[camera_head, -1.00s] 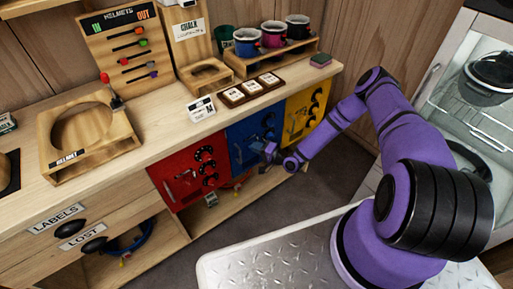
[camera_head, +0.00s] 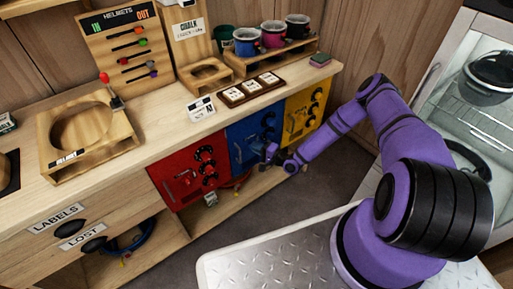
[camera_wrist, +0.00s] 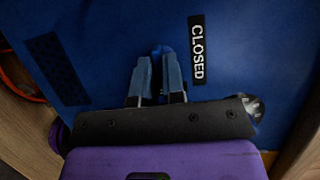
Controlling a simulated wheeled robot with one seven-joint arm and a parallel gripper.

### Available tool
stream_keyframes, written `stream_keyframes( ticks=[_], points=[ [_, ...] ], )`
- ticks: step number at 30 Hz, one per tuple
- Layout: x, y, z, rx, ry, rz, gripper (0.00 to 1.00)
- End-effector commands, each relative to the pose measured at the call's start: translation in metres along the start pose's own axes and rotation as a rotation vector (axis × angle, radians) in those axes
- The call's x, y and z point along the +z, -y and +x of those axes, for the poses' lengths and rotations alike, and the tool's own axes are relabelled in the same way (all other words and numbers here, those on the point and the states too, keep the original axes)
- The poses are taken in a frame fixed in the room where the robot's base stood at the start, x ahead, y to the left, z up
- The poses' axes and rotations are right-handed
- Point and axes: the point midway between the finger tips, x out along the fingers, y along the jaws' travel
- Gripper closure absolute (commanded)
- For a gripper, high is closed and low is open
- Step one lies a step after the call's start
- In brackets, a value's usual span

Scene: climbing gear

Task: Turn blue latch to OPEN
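The blue door panel (camera_head: 240,136) is in the middle of the red, blue and yellow row under the counter. My gripper (camera_head: 269,153) is at its lower right part in the head view. In the wrist view the blue panel (camera_wrist: 110,30) fills most of the picture. A black label reading CLOSED (camera_wrist: 197,50) is right of my fingers. My gripper's two fingers (camera_wrist: 156,60) point at the panel, with a narrow gap between them. A small blue piece, apparently the latch (camera_wrist: 160,49), shows at the fingertips. Its shape and any grip on it are unclear.
The red panel (camera_head: 174,171) is left of the blue one and the yellow panel (camera_head: 293,123) is right of it. The wooden counter (camera_head: 170,130) overhangs above. A lower shelf (camera_head: 238,205) with loose gear is below. Open floor (camera_head: 285,205) lies in front.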

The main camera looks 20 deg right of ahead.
Motion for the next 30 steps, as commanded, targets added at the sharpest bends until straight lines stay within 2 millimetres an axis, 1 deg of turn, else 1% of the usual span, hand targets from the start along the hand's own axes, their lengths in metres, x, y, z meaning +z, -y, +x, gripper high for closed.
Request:
stream_keyframes(
  ticks=[1, 2, 3, 13, 16, 20, 27, 30],
  points=[
    [-0.003, 0.004, 0.004, -0.007, -0.003, -0.003, 0.77],
    [-0.003, 0.004, 0.004, -0.007, -0.003, -0.003, 0.7],
    [-0.002, 0.003, 0.004, -0.007, -0.003, -0.004, 0.65],
    [0.0, 0.002, 0.002, -0.003, 0.0, -0.002, 0.65],
    [-0.001, 0.001, -0.004, -0.002, -0.001, -0.001, 0.65],
    [-0.001, 0.001, -0.022, -0.001, -0.001, -0.001, 0.65],
    [-0.002, 0.001, -0.067, -0.001, -0.001, -0.002, 0.65],
    [-0.001, 0.001, -0.083, -0.003, -0.002, -0.001, 0.65]
  ],
)
